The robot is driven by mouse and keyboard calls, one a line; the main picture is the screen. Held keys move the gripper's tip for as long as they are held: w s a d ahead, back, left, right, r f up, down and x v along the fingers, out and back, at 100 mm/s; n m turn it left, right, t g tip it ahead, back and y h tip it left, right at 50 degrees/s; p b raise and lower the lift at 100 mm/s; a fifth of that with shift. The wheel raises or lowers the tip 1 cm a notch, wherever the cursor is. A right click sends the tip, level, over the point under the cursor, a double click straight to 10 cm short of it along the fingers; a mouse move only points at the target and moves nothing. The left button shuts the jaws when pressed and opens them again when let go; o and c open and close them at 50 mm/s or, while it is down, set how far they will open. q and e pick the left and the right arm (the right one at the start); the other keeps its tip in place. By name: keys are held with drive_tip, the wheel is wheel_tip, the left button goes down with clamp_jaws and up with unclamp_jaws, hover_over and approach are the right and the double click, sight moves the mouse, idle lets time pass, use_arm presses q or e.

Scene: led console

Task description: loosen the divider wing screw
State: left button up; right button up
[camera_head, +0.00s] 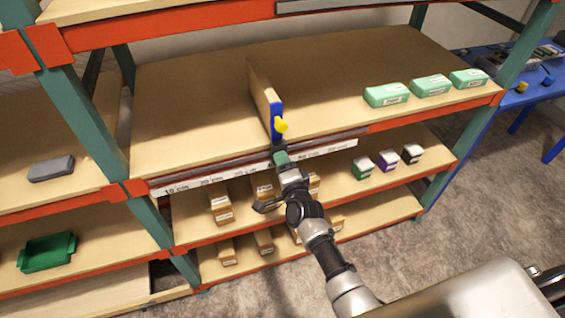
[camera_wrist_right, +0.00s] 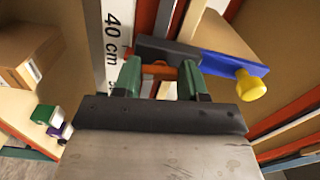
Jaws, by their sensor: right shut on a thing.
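The divider (camera_head: 262,93) is an upright wooden panel on the upper shelf board, with a blue front piece (camera_head: 276,108) and a yellow knob (camera_head: 281,126). In the right wrist view, the blue piece (camera_wrist_right: 225,65) joins a dark block near the shelf's front edge, and the yellow knob (camera_wrist_right: 250,85) sticks out right of my fingers. My right gripper (camera_head: 281,157) is at the shelf edge just below the knob. Its green fingertips (camera_wrist_right: 161,78) are shut on a small orange-red part (camera_wrist_right: 160,71), apparently the wing screw, at the dark block. My left gripper is not in view.
A scale strip (camera_head: 215,178) runs along the shelf front; "40 cm" (camera_wrist_right: 113,40) shows up close. Green boxes (camera_head: 387,95) stand on the right of the upper shelf. Small cartons (camera_head: 221,207) and coloured boxes (camera_head: 362,168) stand below. The upper board left of the divider is clear.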

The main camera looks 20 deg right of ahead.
drive_tip(key=shift+w+d+r+n+p, duration=0.1)
drive_tip(key=shift+n+p, duration=0.2)
drive_tip(key=shift+n, duration=3.8)
drive_tip(key=shift+d+r+n+p, duration=0.1)
drive_tip(key=shift+n+p, duration=0.2)
drive_tip(key=shift+n, duration=3.8)
drive_tip(key=o, duration=0.9)
drive_tip(key=shift+w+f, duration=0.15)
drive_tip(key=shift+f, duration=0.15)
drive_tip(key=shift+o, duration=0.2)
